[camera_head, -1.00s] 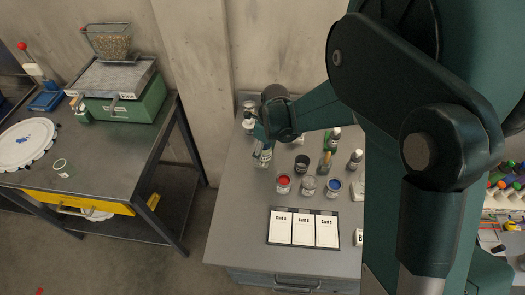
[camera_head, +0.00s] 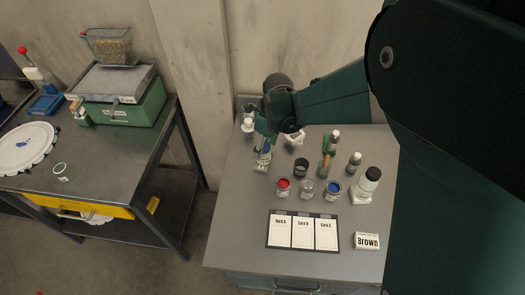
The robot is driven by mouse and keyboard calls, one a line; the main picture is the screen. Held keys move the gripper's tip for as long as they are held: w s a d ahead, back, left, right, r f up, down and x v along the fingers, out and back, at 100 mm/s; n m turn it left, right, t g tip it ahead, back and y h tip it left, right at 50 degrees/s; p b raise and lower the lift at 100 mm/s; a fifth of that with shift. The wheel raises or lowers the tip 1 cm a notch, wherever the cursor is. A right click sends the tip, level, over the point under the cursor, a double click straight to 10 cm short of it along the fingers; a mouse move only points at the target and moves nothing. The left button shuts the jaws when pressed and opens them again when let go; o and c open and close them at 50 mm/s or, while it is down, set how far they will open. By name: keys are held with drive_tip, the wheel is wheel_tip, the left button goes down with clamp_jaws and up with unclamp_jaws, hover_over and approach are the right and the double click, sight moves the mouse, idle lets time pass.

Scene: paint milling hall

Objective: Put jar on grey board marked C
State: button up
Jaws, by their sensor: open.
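Several small jars stand on the grey table: one with red paint (camera_head: 283,187), a clear one with grey contents (camera_head: 307,188), one with blue paint (camera_head: 332,190), and a dark one (camera_head: 301,168) behind them. I cannot tell which is the task's jar. Three clipped boards with white sheets (camera_head: 304,231) lie side by side at the front; their letters are too small to read surely. My gripper (camera_head: 264,150) is open, pointing down at the table's left side, over or beside a small glass container (camera_head: 261,163). The fingers partly hide this container; contact cannot be told.
A bench with a green machine (camera_head: 125,100) is at the left, across a floor gap.

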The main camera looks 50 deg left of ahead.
drive_tip(key=shift+w+d+r, duration=0.1)
drive_tip(key=shift+d+r, duration=0.05)
drive_tip(key=shift+r, duration=0.9)
drive_tip(key=shift+w+d+r, duration=0.1)
drive_tip(key=shift+d+r, duration=0.05)
drive_tip(key=shift+r, duration=0.95)
drive_tip(key=shift+d+r, duration=0.15)
drive_tip(key=shift+r, duration=0.9)
